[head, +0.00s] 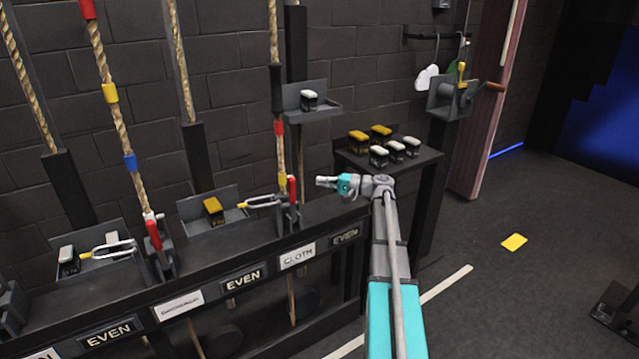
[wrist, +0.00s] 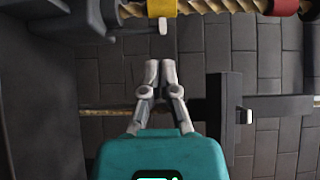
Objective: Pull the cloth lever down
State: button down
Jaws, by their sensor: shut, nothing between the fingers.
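The cloth lever (head: 292,190) has a red handle and stands upright on the dark rail, above the white plate marked CLOTH (head: 298,257). A rope with a red band rises behind it. My gripper (head: 322,182) is to the right of the lever, at about the height of its handle in the picture, with a visible gap. In the wrist view my gripper (wrist: 160,68) has its fingertips together and nothing between them. A rope with a yellow band (wrist: 162,8) crosses the top of that view. I cannot pick out the red handle there.
Another red-handled lever (head: 153,235) stands further left on the rail. A metal fork (head: 262,201) sits just left of the cloth lever. A small table (head: 425,158) with several yellow and white blocks stands behind my arm. Open floor lies to the right.

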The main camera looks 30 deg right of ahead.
jog(key=w+a, duration=0.1)
jog(key=a, duration=0.1)
jog(key=w+a, duration=0.1)
jog(key=a, duration=0.1)
jog(key=w+a, duration=0.1)
jog(key=a, duration=0.2)
jog(key=shift+w+a, duration=0.1)
jog(key=shift+w, duration=0.3)
jog(key=shift+s+a, duration=0.35)
jog(key=shift+s, duration=0.35)
jog(key=shift+s+n+y+b, duration=0.4)
jog(key=shift+s+n+b, duration=0.1)
jog(key=shift+s+b, duration=0.25)
jog(key=s+f+n+t+y+b, duration=0.1)
jog(key=s+f+n+y+b, duration=0.5)
jog(key=s+b, duration=0.5)
notch_tip(320, 180, down, 3)
jog(key=n+b, duration=0.2)
jog(key=b, duration=0.4)
jog(key=shift+d, duration=0.2)
